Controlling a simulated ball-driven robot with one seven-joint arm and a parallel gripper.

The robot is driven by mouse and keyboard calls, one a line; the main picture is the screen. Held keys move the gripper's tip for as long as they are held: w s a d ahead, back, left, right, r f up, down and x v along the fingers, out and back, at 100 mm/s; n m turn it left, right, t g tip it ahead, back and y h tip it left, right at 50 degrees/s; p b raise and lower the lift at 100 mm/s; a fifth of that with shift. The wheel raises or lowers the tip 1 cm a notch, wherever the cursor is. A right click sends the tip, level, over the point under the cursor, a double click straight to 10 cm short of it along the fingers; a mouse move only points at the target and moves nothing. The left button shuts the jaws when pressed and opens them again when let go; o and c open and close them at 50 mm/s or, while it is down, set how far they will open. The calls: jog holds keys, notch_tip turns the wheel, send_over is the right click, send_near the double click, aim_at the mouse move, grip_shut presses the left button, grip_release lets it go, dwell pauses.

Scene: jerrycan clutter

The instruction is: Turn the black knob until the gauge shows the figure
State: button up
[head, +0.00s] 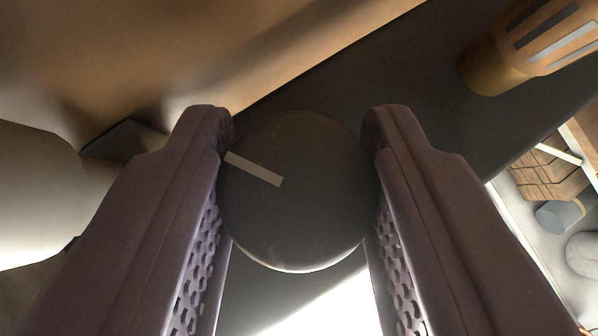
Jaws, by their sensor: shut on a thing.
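The black knob (303,220) is a round dark disc in the middle of the head view. A pale pointer line on its face runs from its left edge, slightly down, towards its centre. My gripper (299,135) has one purple-grey finger on each side of the knob. The fingers are shut on it. The knob sits in front of a dark panel (345,80). No gauge can be made out in this view.
An orange-brown slotted part on a brass-coloured base (492,65) stands at the upper right. A pale rounded thing (30,195) is at the left. Stacked wooden blocks (545,175) and a grey-blue cylinder (562,216) lie at the right. A bright surface shows below the knob.

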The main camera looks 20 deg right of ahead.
jog(key=shift+w+r, duration=0.1)
jog(key=o, duration=1.1)
jog(key=shift+c, duration=0.2)
jog(key=shift+f+b, duration=0.2)
jog(key=shift+b, duration=0.5)
